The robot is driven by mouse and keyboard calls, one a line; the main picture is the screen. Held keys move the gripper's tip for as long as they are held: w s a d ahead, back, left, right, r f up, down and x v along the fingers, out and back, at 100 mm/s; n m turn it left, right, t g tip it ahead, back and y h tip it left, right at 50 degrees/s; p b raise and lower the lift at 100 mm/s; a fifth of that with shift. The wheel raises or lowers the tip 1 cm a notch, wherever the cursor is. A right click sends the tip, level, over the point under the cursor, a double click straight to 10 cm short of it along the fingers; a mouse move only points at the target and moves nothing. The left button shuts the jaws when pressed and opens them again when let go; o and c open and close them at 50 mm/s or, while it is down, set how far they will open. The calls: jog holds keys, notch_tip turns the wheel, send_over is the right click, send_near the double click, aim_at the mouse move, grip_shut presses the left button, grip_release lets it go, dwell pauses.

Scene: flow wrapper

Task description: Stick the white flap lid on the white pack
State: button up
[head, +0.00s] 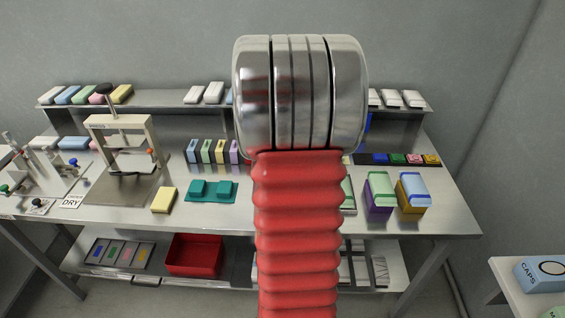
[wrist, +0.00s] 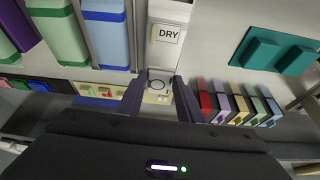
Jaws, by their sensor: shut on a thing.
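In the wrist view my gripper (wrist: 159,92) has its two dark fingers close on either side of a small white piece with a dark ring outline, which looks like the white flap lid (wrist: 159,83). Just beyond the fingertips is a long white block, apparently the white pack (wrist: 164,56), with a DRY label (wrist: 168,34) on it. I cannot tell whether the lid touches the pack. In the head view my arm covers the middle of the bench and hides the gripper, lid and pack.
Green and blue boxes (head: 412,189) stand on the bench (head: 281,219) at right, and a teal tray (head: 212,191) lies left of my arm. A press (head: 122,142) stands farther left. Several coloured upright pieces (wrist: 238,105) are close right of the gripper in the wrist view.

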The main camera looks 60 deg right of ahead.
jog(key=shift+f, duration=1.95)
jog(key=shift+f, duration=0.25)
jog(key=o, duration=1.1)
jog(key=shift+c, duration=0.2)
jog(key=shift+r, duration=0.1)
jog(key=v, duration=1.3)
jog(key=shift+r, duration=0.3)
jog(key=shift+s+a+f, duration=0.1)
jog(key=shift+s+a, duration=0.05)
jog(key=shift+a, duration=0.05)
